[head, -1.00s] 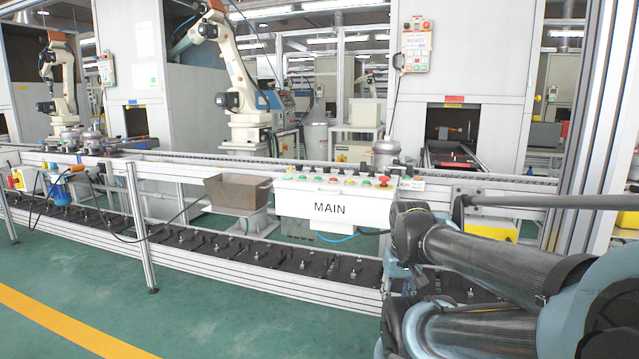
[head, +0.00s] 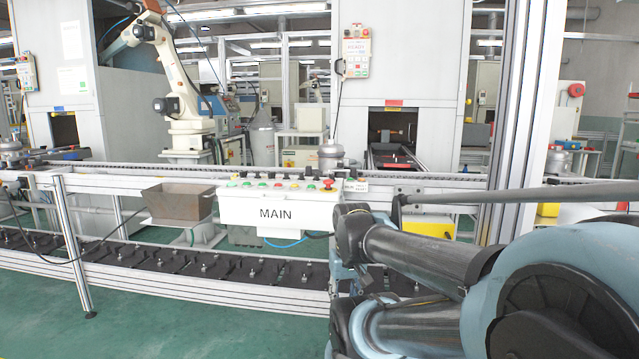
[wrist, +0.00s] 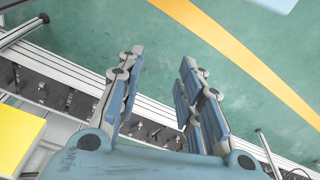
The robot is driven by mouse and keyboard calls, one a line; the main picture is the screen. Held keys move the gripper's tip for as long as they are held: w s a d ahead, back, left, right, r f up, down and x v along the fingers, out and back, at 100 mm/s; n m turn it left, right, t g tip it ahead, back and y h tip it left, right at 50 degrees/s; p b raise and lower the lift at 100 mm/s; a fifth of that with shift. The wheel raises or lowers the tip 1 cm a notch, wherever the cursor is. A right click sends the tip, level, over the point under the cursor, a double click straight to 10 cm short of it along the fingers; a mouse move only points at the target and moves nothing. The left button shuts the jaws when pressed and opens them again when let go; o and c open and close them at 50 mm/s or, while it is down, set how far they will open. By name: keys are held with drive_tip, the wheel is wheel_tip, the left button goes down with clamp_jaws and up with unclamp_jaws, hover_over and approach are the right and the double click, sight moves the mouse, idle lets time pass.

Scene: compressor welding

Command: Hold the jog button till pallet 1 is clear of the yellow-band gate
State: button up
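The white control box marked MAIN (head: 277,210) hangs at the front of the conveyor in the head view. A row of small coloured buttons (head: 278,185) lies along its top, with a red mushroom button (head: 327,184) at the right end. I cannot tell which one is the jog button. Black pallets (head: 205,268) line the lower track; no pallet number is readable. I cannot pick out the yellow-band gate. My gripper (wrist: 163,58) is open and empty in the wrist view, fingers apart above the floor and lower track. My folded arm is right of the box in the head view.
A metal bin (head: 180,203) stands left of the box. A grey compressor (head: 330,158) sits on the upper conveyor (head: 130,172) behind it. A yellow box (head: 428,229) is partly hidden behind my arm. A white welding robot (head: 180,95) stands behind the line. The green floor in front is clear.

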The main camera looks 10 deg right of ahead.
clamp_jaws()
idle(1.4)
